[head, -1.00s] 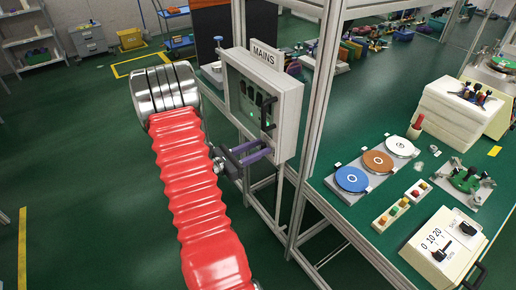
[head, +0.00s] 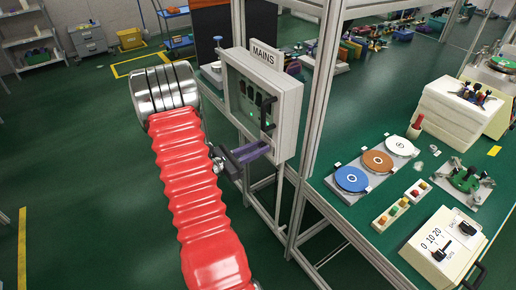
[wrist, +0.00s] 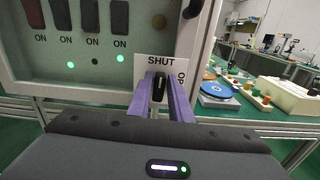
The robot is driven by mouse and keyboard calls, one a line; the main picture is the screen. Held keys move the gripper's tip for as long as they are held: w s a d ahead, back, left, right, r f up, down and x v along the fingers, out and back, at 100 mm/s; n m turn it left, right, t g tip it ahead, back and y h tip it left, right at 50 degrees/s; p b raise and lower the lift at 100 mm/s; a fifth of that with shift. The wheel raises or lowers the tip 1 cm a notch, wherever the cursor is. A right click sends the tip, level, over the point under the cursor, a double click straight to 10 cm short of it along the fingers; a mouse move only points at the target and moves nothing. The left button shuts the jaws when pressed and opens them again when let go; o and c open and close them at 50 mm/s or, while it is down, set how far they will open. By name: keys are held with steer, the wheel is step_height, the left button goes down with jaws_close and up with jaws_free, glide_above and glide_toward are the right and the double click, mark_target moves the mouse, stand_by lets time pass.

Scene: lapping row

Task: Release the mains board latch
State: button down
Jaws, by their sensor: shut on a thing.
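The mains board (head: 285,105) is a pale grey box on the frame post, under a MAINS sign (head: 264,53). In the wrist view, its face (wrist: 75,72) fills the upper left. The latch (wrist: 160,88) is a small black knob on a white plate marked SHUT above it; a second word at the right is mostly hidden by a finger. The latch stands about upright, towards SHUT. My gripper (wrist: 163,79) has purple fingers, shut on the latch from both sides. In the head view, my gripper (head: 252,152) is at the board's lower edge, hiding the latch.
The board carries dark ON switches (wrist: 120,17), green lamps (wrist: 121,58) and a black handle (head: 268,113). A metal post (head: 318,95) stands just right of it. The green bench (head: 345,215) at the right holds coloured discs (head: 352,179) and a control box (head: 440,250).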

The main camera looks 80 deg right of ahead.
steer(key=shift+s+a+f+m, duration=0.15)
steer(key=shift+s+f+m, duration=0.1)
steer(key=shift+m, duration=2.7)
steer(key=shift+s+a+f+m, duration=0.1)
steer(key=shift+a+f+m, duration=0.15)
steer(key=shift+m, duration=2.65)
steer(key=shift+s+a+f+m, duration=0.1)
steer(key=shift+s+f+m, duration=0.15)
steer(key=shift+m, duration=2.7)
steer(key=c, duration=1.7)
jaws_free()
steer(key=shift+w, duration=0.1)
steer(key=shift+r, duration=0.1)
steer(key=shift+w, duration=0.15)
